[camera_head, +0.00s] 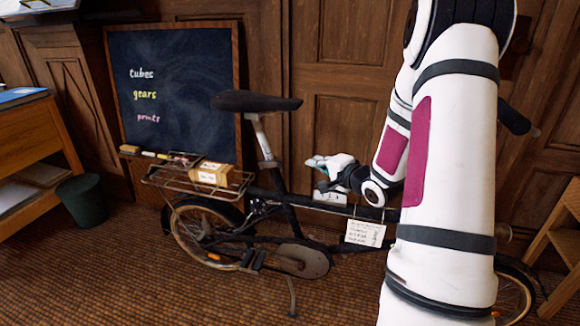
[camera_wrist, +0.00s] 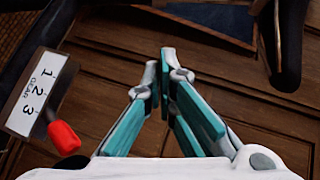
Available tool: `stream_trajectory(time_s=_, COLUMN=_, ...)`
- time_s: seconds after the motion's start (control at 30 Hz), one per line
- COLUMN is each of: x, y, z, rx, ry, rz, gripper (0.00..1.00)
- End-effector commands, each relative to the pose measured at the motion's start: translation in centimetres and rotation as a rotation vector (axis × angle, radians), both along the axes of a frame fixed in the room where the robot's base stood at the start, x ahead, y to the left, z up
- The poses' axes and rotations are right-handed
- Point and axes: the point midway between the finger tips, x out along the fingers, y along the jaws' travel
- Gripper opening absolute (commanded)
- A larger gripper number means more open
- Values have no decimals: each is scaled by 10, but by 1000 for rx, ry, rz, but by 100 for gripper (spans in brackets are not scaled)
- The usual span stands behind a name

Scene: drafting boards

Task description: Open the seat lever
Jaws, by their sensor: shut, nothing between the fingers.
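The black bicycle seat (camera_head: 256,102) stands on a pale seat post (camera_head: 263,138) above the dark bicycle frame (camera_head: 330,207). I cannot make out a separate seat lever at the foot of the post. My gripper (camera_head: 314,161) is to the right of the post, above the frame and apart from the post. In the wrist view my gripper (camera_wrist: 167,72) has its teal fingers together and empty. A white plate marked 1 2 3 Gear (camera_wrist: 38,95) with a red-knobbed lever (camera_wrist: 63,138) lies left of the fingers in that view.
A rear rack (camera_head: 165,180) holds a small tan box (camera_head: 210,174). A chalkboard (camera_head: 175,85) leans behind the bicycle. A paper tag (camera_head: 366,233) hangs from the frame. A dark bin (camera_head: 82,200) stands at left. My arm hides the bicycle's front.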

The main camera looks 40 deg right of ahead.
Motion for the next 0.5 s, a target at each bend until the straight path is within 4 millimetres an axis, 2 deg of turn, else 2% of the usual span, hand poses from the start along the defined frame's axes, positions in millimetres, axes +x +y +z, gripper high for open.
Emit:
stream_trajectory(time_s=0.27, x=9, y=0, z=-2, rx=-2, ry=0, rz=3, gripper=0)
stream_trajectory(time_s=0.5, x=47, y=-2, z=-13, rx=-4, ry=0, rz=3, gripper=0)
